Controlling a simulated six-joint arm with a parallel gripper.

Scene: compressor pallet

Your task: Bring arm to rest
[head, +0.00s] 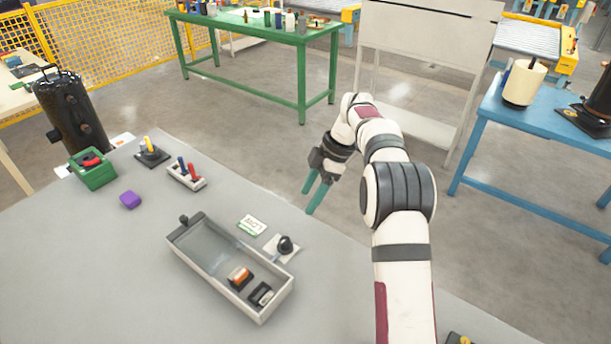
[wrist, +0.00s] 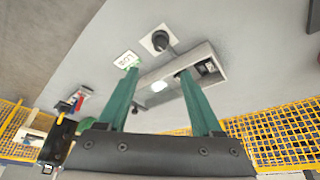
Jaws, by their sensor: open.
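My gripper (head: 318,196) is at the end of my white arm, to the right of the grey table's far right edge in the head view. Its two green fingers are apart, with nothing between them. In the wrist view my gripper (wrist: 155,82) shows the same two spread fingers, with the table surface and the tray behind them. My gripper touches nothing that I can see.
A blue table (head: 540,140) stands right.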

